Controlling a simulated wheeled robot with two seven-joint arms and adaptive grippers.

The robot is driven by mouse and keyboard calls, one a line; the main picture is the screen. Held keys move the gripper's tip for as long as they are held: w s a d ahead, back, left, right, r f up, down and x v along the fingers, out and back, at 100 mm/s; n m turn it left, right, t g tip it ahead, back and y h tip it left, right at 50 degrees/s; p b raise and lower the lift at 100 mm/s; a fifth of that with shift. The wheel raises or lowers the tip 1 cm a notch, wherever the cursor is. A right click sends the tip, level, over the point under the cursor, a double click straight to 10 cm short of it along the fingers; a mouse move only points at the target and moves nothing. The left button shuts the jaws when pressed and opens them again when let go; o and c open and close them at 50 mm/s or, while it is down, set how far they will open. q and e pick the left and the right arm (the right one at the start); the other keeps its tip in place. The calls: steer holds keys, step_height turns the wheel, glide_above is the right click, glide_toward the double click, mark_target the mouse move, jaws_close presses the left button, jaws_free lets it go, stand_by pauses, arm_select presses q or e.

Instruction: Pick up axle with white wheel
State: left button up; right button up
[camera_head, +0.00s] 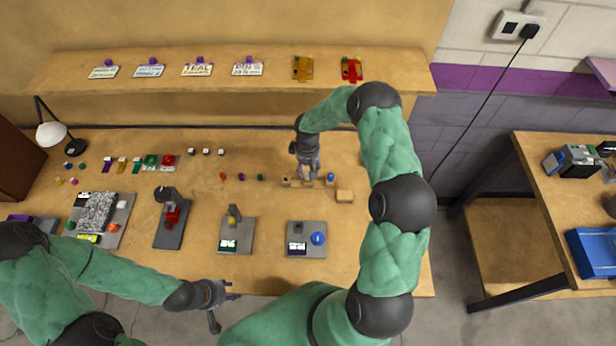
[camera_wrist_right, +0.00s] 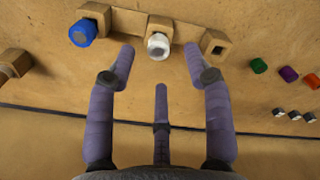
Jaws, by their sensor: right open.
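The axle with the white wheel (camera_wrist_right: 158,45) stands in a small wooden block (camera_wrist_right: 160,24) in the right wrist view. My right gripper (camera_wrist_right: 160,63) is open, with its fingertips on either side of the white wheel in that view; no contact shows. In the head view my right gripper (camera_head: 307,172) is over the row of small blocks, and I cannot make out the white wheel there. My left gripper (camera_head: 226,300) is open and empty near the table's front edge.
A blue wheel (camera_wrist_right: 83,33) sits in the block to the left of the white one. An empty holed block (camera_wrist_right: 214,42) is to its right. Green (camera_wrist_right: 259,65), purple (camera_wrist_right: 289,74) and red (camera_wrist_right: 313,81) pieces lie farther right. Workstations line the table's front (camera_head: 238,234).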

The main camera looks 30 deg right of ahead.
mark_target(308, 180)
steer(key=shift+d+f, duration=0.1)
steer(key=shift+f, duration=1.8)
steer(key=c, duration=1)
jaws_close()
steer(key=shift+r, duration=0.1)
